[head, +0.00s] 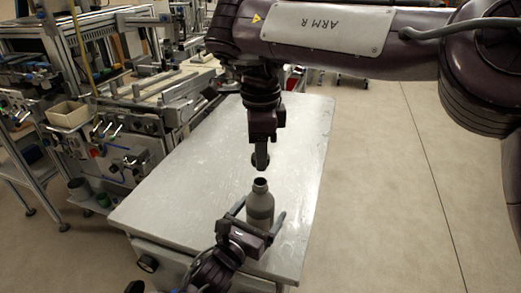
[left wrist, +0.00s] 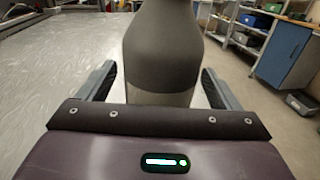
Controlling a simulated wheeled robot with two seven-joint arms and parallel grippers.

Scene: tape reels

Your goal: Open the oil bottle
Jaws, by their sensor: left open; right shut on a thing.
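The grey oil bottle (head: 260,207) stands upright on the metal table. Its narrow neck shows a dark opening at the top, with no cap on it. My left gripper (head: 261,212) is open, with one finger on each side of the bottle. The left wrist view shows the bottle's body (left wrist: 161,50) between the two spread fingers, with gaps on both sides; its top is out of that view. My right gripper (head: 261,165) points down just above the neck. It is shut on a small dark thing, seemingly the cap, mostly hidden by the fingers and apart from the bottle.
The metal table (head: 180,190) is bare around the bottle, with free room to the left and behind. A workbench with machinery (head: 130,125) and a small bin (head: 68,114) stand left of it. Open floor lies to the right.

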